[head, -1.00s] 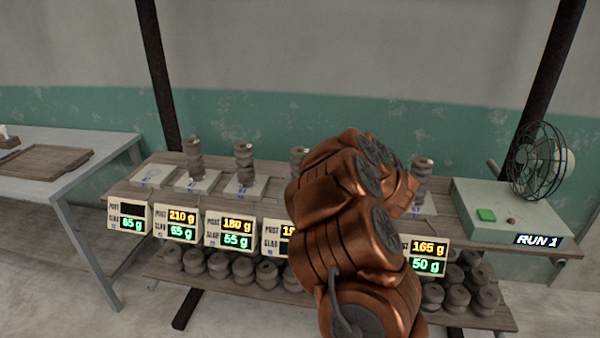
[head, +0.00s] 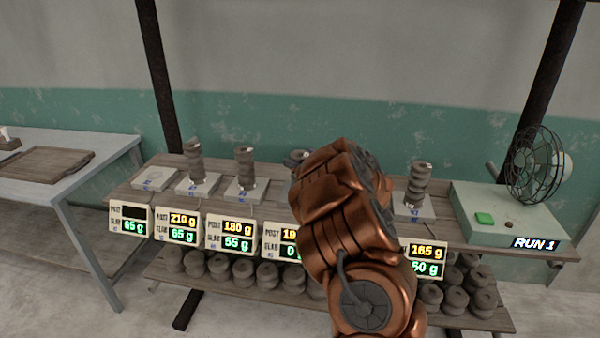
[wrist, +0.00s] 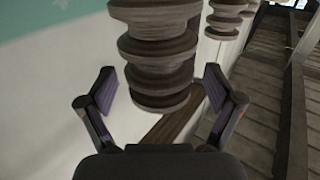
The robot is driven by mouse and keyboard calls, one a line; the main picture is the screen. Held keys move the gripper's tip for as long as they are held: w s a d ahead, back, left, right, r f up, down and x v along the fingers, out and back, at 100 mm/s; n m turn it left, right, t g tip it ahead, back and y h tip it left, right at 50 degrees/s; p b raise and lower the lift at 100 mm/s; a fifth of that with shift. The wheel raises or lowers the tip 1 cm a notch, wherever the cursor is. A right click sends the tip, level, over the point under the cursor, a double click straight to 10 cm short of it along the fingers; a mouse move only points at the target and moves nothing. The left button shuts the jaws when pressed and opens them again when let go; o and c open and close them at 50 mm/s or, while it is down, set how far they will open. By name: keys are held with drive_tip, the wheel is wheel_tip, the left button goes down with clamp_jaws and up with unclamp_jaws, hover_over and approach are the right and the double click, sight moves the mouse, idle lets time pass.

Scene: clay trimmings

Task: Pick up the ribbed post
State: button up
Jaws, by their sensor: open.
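In the wrist view a grey-brown ribbed post (wrist: 157,55) stands large between the two fingers of my gripper (wrist: 158,86). The fingers are open, one on each side of it, with gaps showing, and its top is out of the picture. In the head view my copper arm hides my gripper. Similar ribbed posts stand there on pale slabs: one at left (head: 195,162), one beside it (head: 245,167) and one right of my arm (head: 418,183). Another post (head: 296,158) is mostly hidden by my arm. I cannot tell which one the wrist view shows.
The leftmost slab (head: 157,174) is bare. Signs with gram readings line the shelf front. A lower shelf (head: 480,318) holds many squat clay pieces. A green box (head: 495,225) with a fan (head: 535,165) stands at right. A table with a wooden tray (head: 45,163) is at left.

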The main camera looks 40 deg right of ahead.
drive_tip(key=shift+w, duration=0.1)
drive_tip(key=shift+c, duration=0.3)
clamp_jaws()
idle(0.4)
